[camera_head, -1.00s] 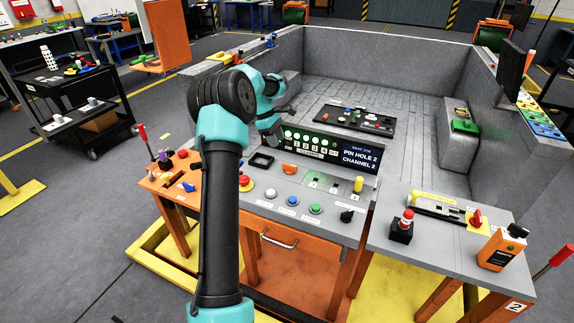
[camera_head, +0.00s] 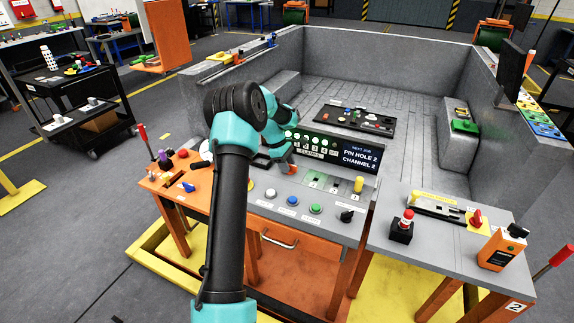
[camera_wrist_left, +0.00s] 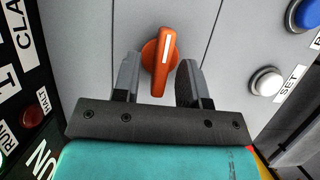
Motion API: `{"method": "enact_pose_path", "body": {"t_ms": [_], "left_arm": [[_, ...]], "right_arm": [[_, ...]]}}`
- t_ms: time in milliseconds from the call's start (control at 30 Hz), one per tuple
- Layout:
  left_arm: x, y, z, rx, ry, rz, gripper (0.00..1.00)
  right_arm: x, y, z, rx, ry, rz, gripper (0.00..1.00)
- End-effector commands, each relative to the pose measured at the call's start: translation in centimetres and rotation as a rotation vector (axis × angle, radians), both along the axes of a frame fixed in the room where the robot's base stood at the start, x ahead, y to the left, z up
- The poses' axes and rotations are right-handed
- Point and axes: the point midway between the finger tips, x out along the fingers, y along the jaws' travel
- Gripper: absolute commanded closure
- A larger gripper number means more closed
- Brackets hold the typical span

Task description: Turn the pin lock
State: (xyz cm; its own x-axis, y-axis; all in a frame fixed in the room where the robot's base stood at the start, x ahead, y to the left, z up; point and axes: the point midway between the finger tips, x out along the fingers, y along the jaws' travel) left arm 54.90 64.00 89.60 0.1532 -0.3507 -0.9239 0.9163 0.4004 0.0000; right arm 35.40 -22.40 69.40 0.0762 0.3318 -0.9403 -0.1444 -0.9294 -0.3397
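An orange turning knob (camera_wrist_left: 158,62) with a white line stands on the grey sloped console panel (camera_wrist_left: 95,30) in the left wrist view. Its long handle points toward my gripper, slightly off straight. My left gripper (camera_wrist_left: 157,72) is open, with one finger on each side of the knob and a visible gap on both sides. In the head view the knob (camera_head: 291,169) is partly hidden by my left gripper (camera_head: 284,161), which reaches down to it. I cannot read a label naming it the pin lock. My right gripper is in no view.
My left arm hides part of the console.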

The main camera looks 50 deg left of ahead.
Motion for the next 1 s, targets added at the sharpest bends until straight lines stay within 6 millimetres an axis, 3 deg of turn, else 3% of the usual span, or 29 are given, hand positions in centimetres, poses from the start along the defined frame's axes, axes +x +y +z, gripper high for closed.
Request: {"method": "enact_pose_path", "body": {"t_ms": [100,500,1000], "left_arm": [[0.0,0.01,0.03,0.0,0.0,0.0,0.62],[-0.01,0.03,0.05,0.0,0.0,0.0,1.0],[0.07,0.06,0.04,0.0,-0.001,-0.049,1.0]], "right_arm": [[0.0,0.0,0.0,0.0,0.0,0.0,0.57],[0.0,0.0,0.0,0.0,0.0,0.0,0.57],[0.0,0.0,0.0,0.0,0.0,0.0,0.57]]}}
